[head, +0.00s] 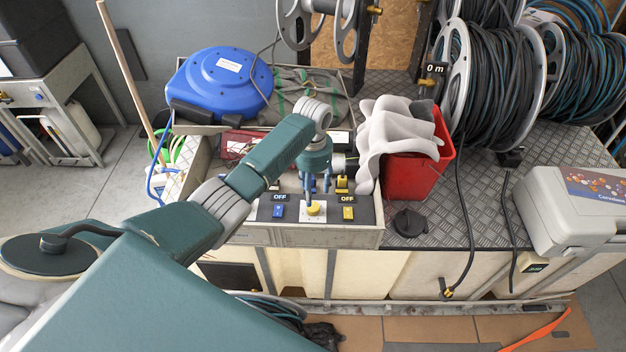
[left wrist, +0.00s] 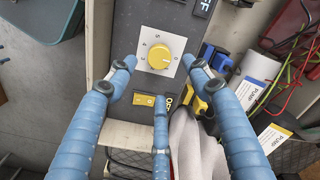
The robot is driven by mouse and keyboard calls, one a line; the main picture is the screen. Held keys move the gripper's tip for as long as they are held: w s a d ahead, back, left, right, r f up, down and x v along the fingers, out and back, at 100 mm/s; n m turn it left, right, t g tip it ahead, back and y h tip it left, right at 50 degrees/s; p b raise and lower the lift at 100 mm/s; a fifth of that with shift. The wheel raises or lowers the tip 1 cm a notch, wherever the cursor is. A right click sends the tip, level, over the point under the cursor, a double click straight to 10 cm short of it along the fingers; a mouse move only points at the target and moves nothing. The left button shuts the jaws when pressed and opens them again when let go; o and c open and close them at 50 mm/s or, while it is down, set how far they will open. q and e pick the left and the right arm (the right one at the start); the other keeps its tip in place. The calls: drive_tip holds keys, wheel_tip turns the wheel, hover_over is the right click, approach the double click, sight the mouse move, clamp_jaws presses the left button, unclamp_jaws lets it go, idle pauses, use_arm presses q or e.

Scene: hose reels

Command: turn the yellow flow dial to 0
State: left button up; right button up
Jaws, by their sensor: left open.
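The yellow flow dial (head: 314,209) is a round knob on a white square scale plate, set in a dark panel on the cart's front. It also shows in the left wrist view (left wrist: 159,57), with small numbers around it. I cannot read its setting for sure. My left gripper (head: 319,187) is open and empty, just above the dial, apparently without touching it. In the left wrist view its blue fingers (left wrist: 158,66) spread on either side of the dial, with a third finger below it. My right gripper is not in view.
A blue switch (head: 278,211) and a yellow switch (head: 348,213), each labelled OFF, flank the dial closely. A red bucket (head: 408,172) with a grey cloth (head: 388,130) stands to the right. A blue hose reel (head: 222,82) lies behind. A black knob (head: 409,223) sits right of the panel.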

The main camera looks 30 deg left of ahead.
use_arm(q)
drive_tip(key=shift+r, duration=2.05)
